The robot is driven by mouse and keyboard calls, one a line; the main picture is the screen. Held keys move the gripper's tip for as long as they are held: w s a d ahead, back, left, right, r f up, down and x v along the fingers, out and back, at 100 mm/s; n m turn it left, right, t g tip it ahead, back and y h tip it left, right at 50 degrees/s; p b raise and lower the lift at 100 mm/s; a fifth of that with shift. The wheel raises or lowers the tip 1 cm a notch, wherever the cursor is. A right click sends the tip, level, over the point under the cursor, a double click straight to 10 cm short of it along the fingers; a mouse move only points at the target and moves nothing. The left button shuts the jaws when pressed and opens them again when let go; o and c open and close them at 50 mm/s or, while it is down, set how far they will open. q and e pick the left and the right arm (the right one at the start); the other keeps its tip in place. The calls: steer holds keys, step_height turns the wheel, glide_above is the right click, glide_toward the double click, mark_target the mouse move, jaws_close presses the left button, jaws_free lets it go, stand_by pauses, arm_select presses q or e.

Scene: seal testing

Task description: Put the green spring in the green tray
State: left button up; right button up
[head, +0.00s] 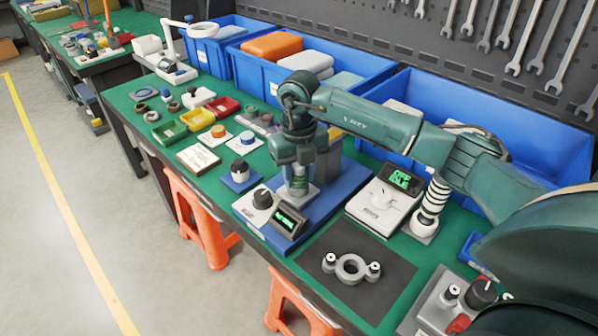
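My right gripper (298,178) points straight down over the blue base plate of a test stand in the middle of the bench. A small green coiled thing, apparently the green spring (298,186), shows between its fingertips, just above a light pad. The fingers hide part of it, and I cannot tell whether they grip it or only stand around it. The green tray (170,133) is a small open bin on the left part of the bench, well left of the gripper. My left gripper is not in view.
A yellow tray (197,119) and a red tray (223,107) stand beside the green tray. Knob units and a lit display (289,221) sit close to the gripper. Large blue bins (345,95) line the back. A dark mat (330,285) lies in front.

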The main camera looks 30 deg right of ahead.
steer(key=shift+c, duration=0.6)
steer(key=o, duration=0.3)
steer(key=c, duration=0.4)
steer(key=shift+r, duration=0.1)
steer(key=shift+c, duration=0.2)
steer(key=shift+r, duration=0.1)
steer(key=shift+r+p, duration=2.95)
steer(key=shift+r, duration=1.1)
steer(key=shift+w, duration=0.1)
